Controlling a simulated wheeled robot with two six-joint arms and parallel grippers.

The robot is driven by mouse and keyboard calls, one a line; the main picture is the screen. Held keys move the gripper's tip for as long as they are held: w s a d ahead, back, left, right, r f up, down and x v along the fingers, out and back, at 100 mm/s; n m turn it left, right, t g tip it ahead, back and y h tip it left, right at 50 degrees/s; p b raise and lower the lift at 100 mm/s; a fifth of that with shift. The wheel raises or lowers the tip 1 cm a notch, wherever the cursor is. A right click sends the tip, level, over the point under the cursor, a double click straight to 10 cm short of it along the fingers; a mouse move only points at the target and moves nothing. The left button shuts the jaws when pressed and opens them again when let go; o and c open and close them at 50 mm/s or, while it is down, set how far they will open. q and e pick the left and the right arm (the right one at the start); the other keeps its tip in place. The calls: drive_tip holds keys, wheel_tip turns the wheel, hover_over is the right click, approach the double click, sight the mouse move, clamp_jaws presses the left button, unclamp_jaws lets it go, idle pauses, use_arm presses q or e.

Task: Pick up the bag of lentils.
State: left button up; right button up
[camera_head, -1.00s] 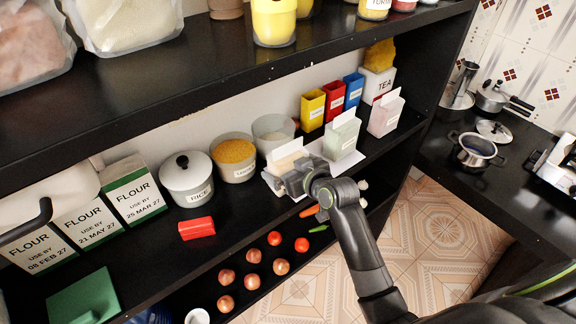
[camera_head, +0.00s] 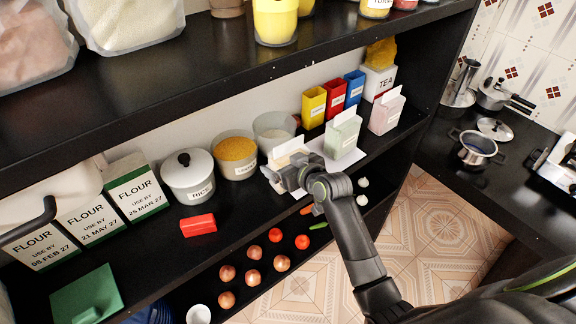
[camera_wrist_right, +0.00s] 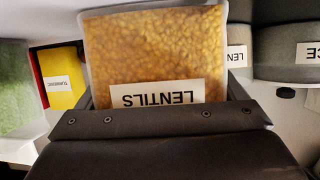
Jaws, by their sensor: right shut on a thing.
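The bag of lentils (camera_wrist_right: 155,50) is a clear pack of orange-brown lentils with a white label, upside down in the right wrist view. In the head view only its pale upper part (camera_head: 290,149) shows, on the middle shelf level; my gripper hides the rest. My right gripper (camera_head: 285,174) reaches in from the front right and is shut on the bag. I cannot tell whether the bag touches the shelf. My left gripper is not in view.
A green-filled bag (camera_head: 342,137) stands close right of the lentils. An open yellow-filled pot (camera_head: 236,170), a lidded rice pot (camera_head: 188,184) and flour packs (camera_head: 136,189) stand to the left. The upper shelf (camera_head: 200,72) hangs above. A red block (camera_head: 198,225) lies near the front edge.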

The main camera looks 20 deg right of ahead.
drive_tip(key=shift+r, duration=0.1)
wheel_tip(320, 180, up, 10)
drive_tip(key=shift+f+b, duration=0.1)
drive_tip(key=shift+b, duration=0.85)
